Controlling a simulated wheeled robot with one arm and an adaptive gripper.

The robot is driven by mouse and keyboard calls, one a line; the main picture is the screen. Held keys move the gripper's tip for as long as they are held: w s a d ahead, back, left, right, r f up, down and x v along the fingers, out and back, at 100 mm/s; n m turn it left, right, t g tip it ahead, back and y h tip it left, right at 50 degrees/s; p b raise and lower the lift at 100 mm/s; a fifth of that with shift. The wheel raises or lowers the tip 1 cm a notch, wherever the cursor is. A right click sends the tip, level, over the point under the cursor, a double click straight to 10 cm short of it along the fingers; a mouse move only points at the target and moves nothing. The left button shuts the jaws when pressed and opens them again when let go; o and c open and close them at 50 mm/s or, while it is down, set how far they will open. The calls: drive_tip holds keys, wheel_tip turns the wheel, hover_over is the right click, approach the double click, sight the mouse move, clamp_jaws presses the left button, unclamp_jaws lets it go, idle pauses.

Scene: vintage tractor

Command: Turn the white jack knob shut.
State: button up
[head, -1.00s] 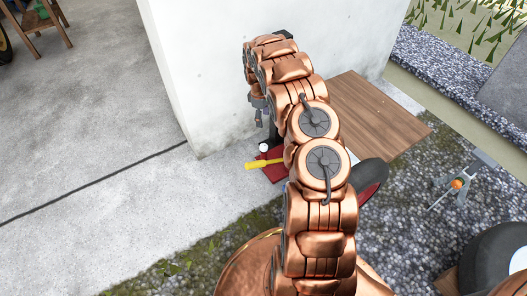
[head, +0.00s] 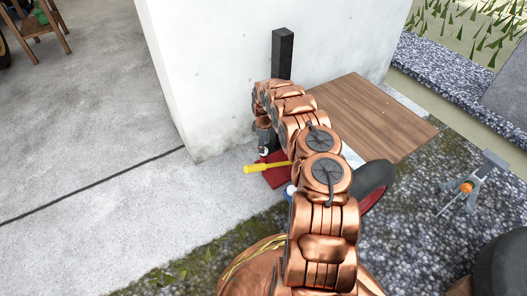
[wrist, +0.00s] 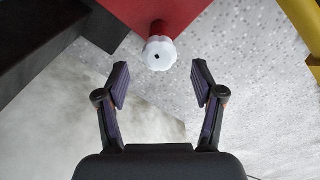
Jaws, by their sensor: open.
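The white jack knob (wrist: 159,54) is a small round faceted knob with a dark centre, on a short red stem at the edge of the red jack body (wrist: 190,14). In the wrist view it is just beyond my open fingertips (wrist: 161,82), centred between them, not gripped. In the head view the white knob (head: 263,151) shows close under my gripper (head: 263,141), above the red base (head: 275,176). My arm hides part of the jack in the head view.
A yellow handle (head: 262,168) sticks out to the left of the jack, and a black post (head: 282,55) rises behind.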

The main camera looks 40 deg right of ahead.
drive_tip(key=shift+w+f+b, duration=0.1)
drive_tip(key=shift+f+b, duration=0.5)
drive_tip(key=shift+f, duration=1.35)
drive_tip(key=c, duration=1.1)
drive_tip(key=shift+c, duration=0.2)
